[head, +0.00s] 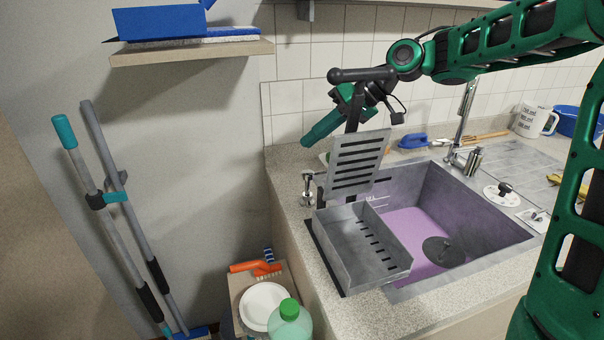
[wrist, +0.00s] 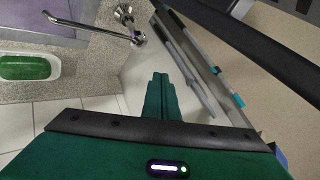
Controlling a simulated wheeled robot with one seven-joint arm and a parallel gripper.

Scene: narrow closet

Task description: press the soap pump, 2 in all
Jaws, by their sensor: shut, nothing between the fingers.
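A grey slotted rack (head: 358,165) and metal basin (head: 365,262) stand right of the pump, by the sink (head: 500,232). A green item in a dish (wrist: 25,67) lies on the counter. A shelf (head: 190,52) is upper left; poles (head: 110,225) lean against the left wall.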

